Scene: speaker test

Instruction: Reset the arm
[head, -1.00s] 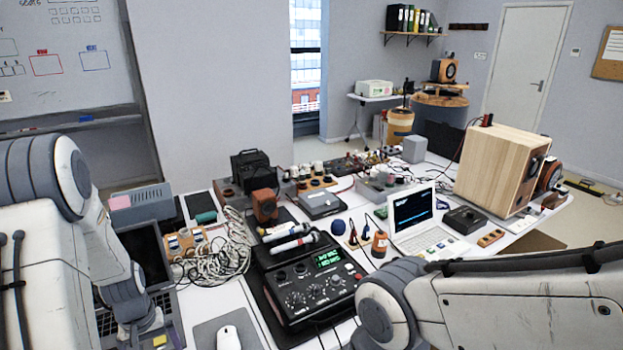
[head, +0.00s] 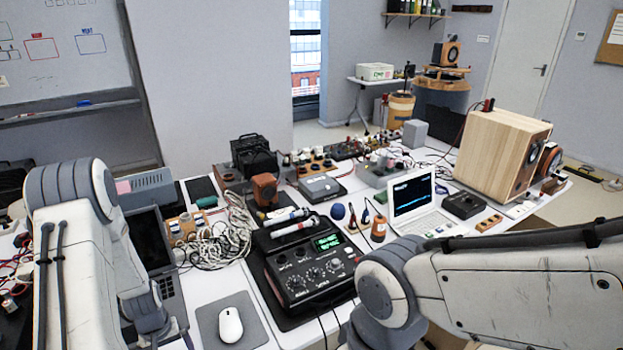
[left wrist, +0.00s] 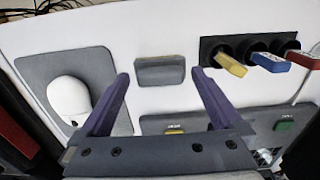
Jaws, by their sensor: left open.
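My left arm (head: 85,240) comes in from the left over the table's front left part; its gripper is hidden in the head view. In the left wrist view my left gripper (left wrist: 160,74) is open, its two purple fingers apart and nothing held between them. A small grey block (left wrist: 160,71) lies on the white surface beyond the fingers, in line with the gap. My right arm (head: 510,285) reaches in from the right along the front of the table. Its gripper is out of view.
A mouse (head: 230,325) sits on a grey pad. A black audio device (head: 310,268), coiled cable (head: 232,240), laptop (head: 415,200) and wooden speaker (head: 500,155) crowd the table. In the left wrist view, a dark holder (left wrist: 210,45) has yellow, blue and red tagged items.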

